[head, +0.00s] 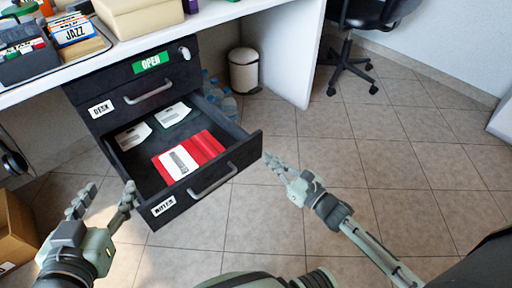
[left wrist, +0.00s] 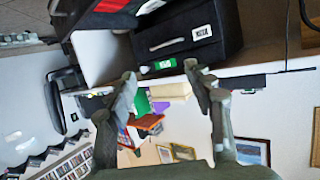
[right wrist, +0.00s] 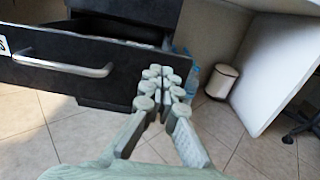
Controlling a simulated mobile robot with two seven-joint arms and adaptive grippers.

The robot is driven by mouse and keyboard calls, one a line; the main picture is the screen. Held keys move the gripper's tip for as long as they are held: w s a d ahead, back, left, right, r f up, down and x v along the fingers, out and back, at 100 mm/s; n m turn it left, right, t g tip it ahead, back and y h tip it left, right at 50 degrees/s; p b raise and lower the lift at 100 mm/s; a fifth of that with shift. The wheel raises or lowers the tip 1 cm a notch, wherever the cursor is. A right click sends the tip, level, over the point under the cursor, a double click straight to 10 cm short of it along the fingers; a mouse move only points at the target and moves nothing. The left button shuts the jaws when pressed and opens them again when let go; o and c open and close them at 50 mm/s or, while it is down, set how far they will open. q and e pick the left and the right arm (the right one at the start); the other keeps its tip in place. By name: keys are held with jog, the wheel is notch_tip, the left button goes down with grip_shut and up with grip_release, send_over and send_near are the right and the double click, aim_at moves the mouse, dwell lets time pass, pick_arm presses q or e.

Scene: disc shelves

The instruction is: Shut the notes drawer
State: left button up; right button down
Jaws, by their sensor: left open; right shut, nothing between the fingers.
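The notes drawer (head: 174,209) is the lower drawer of a black cabinet under the white desk. It is pulled out in the head view, with a silver handle (head: 213,180) and a white NOTES label. Inside lie a red and white item (head: 190,158) and two pale items. My right gripper (head: 270,160) is shut and empty, just right of the drawer's front corner; whether it touches cannot be told. The right wrist view shows the drawer front (right wrist: 40,78) behind its fingers. My left gripper (head: 105,192) is open and empty, left of the drawer front.
The desk drawer (head: 120,104) above is shut. A white bin (head: 244,70) and water bottles (head: 222,98) stand right of the cabinet. A cardboard box (head: 14,232) is at the left edge. A black office chair (head: 350,60) stands behind. The tiled floor at right is clear.

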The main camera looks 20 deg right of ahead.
aim_at(249, 142)
pick_arm(q)
jog(key=shift+w+d+r+t, duration=0.15)
jog(key=shift+d+r+t, duration=0.2)
jog(key=shift+r, duration=0.15)
pick_arm(e)
jog(key=x, duration=0.6)
jog(key=shift+w, duration=0.15)
